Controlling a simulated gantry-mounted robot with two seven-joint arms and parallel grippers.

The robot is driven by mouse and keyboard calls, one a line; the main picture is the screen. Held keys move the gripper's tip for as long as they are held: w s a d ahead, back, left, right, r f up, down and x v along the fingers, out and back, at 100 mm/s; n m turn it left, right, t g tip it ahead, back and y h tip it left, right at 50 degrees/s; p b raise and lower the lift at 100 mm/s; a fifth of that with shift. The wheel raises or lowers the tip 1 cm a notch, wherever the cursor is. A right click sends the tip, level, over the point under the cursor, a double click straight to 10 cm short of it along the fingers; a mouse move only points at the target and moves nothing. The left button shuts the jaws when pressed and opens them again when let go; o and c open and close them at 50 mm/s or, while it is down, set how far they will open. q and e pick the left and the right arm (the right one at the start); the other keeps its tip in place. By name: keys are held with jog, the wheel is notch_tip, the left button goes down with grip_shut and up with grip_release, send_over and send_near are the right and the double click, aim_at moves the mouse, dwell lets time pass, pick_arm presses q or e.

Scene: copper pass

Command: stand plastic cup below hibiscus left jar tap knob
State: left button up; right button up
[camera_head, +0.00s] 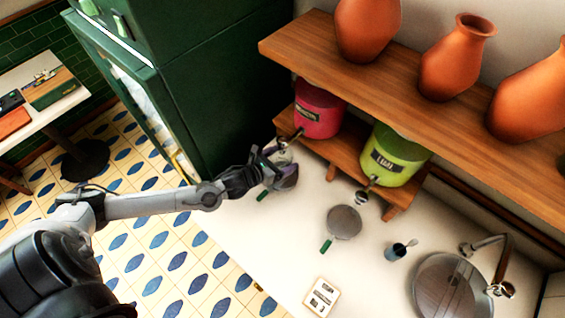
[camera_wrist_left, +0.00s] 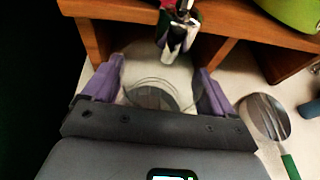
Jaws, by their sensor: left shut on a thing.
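The pink-red hibiscus jar (camera_head: 318,112) stands on the low wooden shelf at left, its label facing out. Its tap (camera_head: 297,135) sticks out over the counter; the tap (camera_wrist_left: 178,35) also shows at the top of the left wrist view. My left gripper (camera_head: 274,155) is shut on a clear plastic cup. In the left wrist view the cup's thin rim (camera_wrist_left: 152,84) lies between the purple fingers (camera_wrist_left: 158,92), just on the near side of the tap. A dark round strainer (camera_head: 286,183) shows under the cup; whether the cup touches it cannot be told. My right gripper is out of view.
A lime-green jar (camera_head: 397,158) with its own tap stands right of the hibiscus jar, with another green-handled strainer (camera_head: 344,222) on the counter below. A small blue cup (camera_head: 396,251) and a sink (camera_head: 450,288) are at right. The green fridge (camera_head: 215,85) stands close at left.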

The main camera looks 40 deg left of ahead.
aim_at(287, 162)
pick_arm(q)
jog(key=shift+w+f, duration=0.1)
jog(key=shift+w, duration=0.25)
notch_tip(287, 162, down, 3)
jog(key=shift+d+f+p, duration=0.1)
jog(key=shift+f+p, duration=0.05)
jog(key=shift+p, duration=0.15)
jog(key=shift+f, duration=0.1)
jog(key=shift+f, duration=0.15)
jog(key=o, duration=0.8)
